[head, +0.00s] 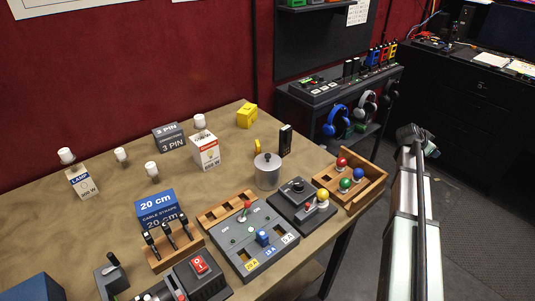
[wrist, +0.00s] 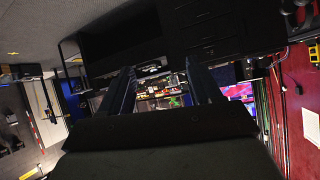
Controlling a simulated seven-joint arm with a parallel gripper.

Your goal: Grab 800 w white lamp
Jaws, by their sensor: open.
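A white lamp box (head: 205,152) with an orange top band and a bulb picture stands on the table; its small watt print looks like 600 or 800 W and is hard to read. A cream box (head: 83,183) marked LAMP, with a watt figure like 300 or 500 W, stands at the left. White lamp-like pieces stand near the boxes: one at far left (head: 66,155), two in the middle (head: 121,155) (head: 152,170), one behind the white box (head: 199,121). My gripper (wrist: 165,75) is open and empty in the wrist view, away from all these.
A grey 3 PIN box (head: 170,138), a blue cable-straps box (head: 158,208), a metal canister (head: 267,172) and a switch panel (head: 255,237) crowd the table. A wooden tray (head: 350,190) with coloured balls is at right. My arm stands beyond the table's right edge.

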